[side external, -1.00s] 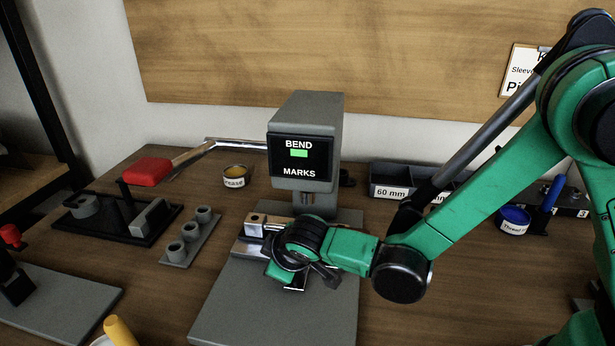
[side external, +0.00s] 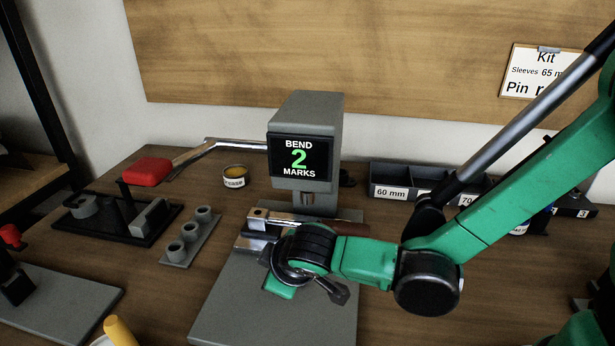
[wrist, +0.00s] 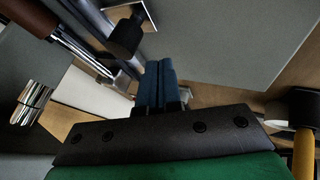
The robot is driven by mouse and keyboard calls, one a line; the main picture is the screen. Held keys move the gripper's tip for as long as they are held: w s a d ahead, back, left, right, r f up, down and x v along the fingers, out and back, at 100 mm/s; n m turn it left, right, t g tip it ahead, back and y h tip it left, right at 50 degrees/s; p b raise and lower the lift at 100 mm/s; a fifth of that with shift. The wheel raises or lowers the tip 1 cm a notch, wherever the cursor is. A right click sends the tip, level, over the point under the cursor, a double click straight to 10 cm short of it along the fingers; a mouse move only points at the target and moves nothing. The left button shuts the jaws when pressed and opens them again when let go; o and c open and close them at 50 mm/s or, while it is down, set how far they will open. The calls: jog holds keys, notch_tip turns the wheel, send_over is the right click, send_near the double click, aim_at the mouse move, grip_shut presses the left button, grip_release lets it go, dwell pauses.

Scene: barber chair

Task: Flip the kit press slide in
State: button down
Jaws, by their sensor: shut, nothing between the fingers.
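The grey press (side external: 306,120) stands upright on its grey base plate (side external: 225,310). Its screen (side external: 299,157) reads "BEND 2 MARKS". Below the press head, metal slide parts (side external: 257,216) lie across the base, with a second shiny block (side external: 250,243) nearer the camera. My gripper (side external: 283,283) is just in front of these parts, low over the base plate, and its wrist hides part of them. In the wrist view my gripper's blue fingers (wrist: 154,82) are together with nothing visible between them. A black knob (wrist: 126,36) on a metal rod appears just beyond them; contact is unclear.
Labelled bins (side external: 392,190) are behind right. A brown handle (side external: 352,229) lies beside the slide, partly hidden.

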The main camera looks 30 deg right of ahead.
jog(key=v, duration=0.7)
jog(key=s+d+r+m, duration=0.1)
jog(key=d+m, duration=0.3)
jog(key=d, duration=0.4)
jog(key=s+d+r+m, duration=0.2)
jog(key=d+m, duration=0.1)
jog(key=d, duration=0.6)
jog(key=shift+m+y, duration=0.4)
